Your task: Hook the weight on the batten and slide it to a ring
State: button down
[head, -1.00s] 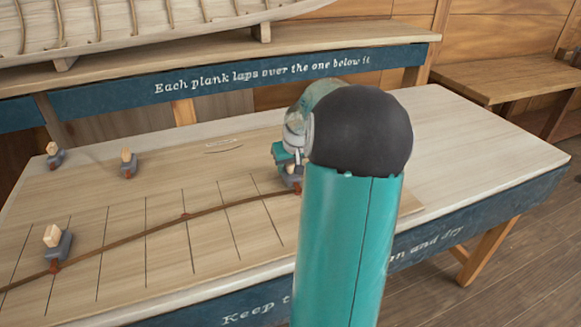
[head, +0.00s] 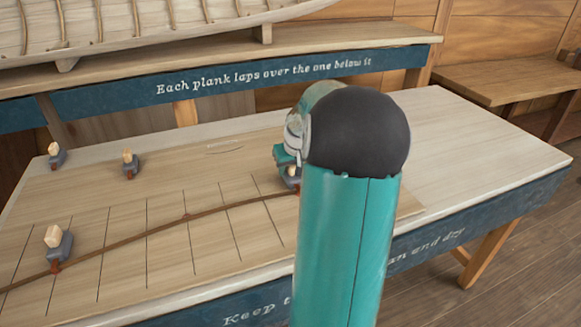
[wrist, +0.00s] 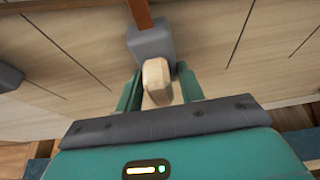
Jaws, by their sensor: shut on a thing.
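The weight in my gripper is a grey block (wrist: 151,42) with a pale wooden knob (wrist: 157,82). My gripper (wrist: 158,88) has its teal fingers closed on either side of the knob. In the head view this weight (head: 291,182) stands at the right part of the brown batten (head: 150,229), partly hidden by my gripper and arm. A small reddish spot (head: 186,216), perhaps a ring, shows on the batten further left.
Another weight (head: 58,243) sits at the batten on the left. Two more weights (head: 130,166) (head: 56,155) stand apart from it at the back left. The pale board (head: 90,200) has dark cross lines. The bench top (head: 470,140) right of my arm is clear.

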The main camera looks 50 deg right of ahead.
jog(key=c, duration=0.9)
grip_release()
jog(key=shift+o, duration=0.4)
jog(key=v, duration=1.4)
jog(key=shift+w+d, duration=0.1)
notch_tip(320, 180, up, 7)
send_over(297, 185)
